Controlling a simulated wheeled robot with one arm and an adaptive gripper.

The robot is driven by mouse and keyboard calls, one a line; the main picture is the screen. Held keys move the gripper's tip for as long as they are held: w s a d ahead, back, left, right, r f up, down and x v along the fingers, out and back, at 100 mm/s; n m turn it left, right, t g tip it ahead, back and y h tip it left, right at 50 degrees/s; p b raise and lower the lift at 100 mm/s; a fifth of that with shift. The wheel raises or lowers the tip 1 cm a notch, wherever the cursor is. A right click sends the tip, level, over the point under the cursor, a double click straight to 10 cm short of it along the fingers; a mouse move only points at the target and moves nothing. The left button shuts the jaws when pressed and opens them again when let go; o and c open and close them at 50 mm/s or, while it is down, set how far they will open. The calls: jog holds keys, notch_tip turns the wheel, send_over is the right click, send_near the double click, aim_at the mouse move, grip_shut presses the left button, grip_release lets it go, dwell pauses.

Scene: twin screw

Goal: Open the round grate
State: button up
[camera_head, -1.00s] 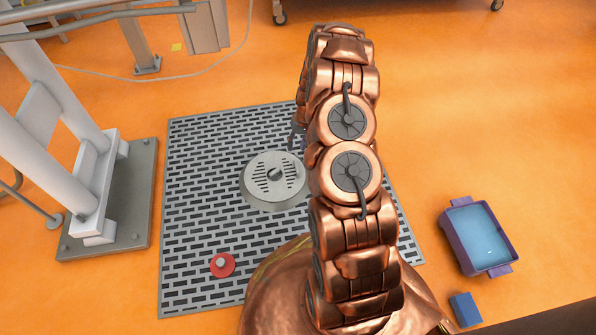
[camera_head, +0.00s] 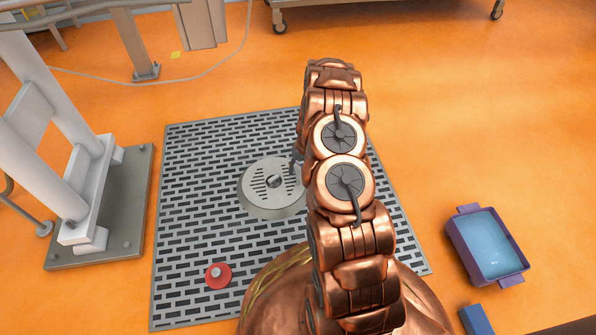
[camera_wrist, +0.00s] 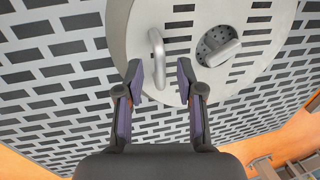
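The round grate (camera_head: 257,202) is a light grey slotted disc lying in the floor grating. In the head view my arm hides most of the gripper and the grate's right edge.
A red disc (camera_head: 218,276) lies on the floor grating (camera_head: 195,235), front left. A white post frame on a grey plate (camera_head: 125,225) stands at left. A purple tub (camera_head: 456,247) with blue inside and a blue block (camera_head: 475,320) are at right.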

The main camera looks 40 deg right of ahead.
jog(key=shift+c, duration=0.3)
grip_shut()
dwell(0.4)
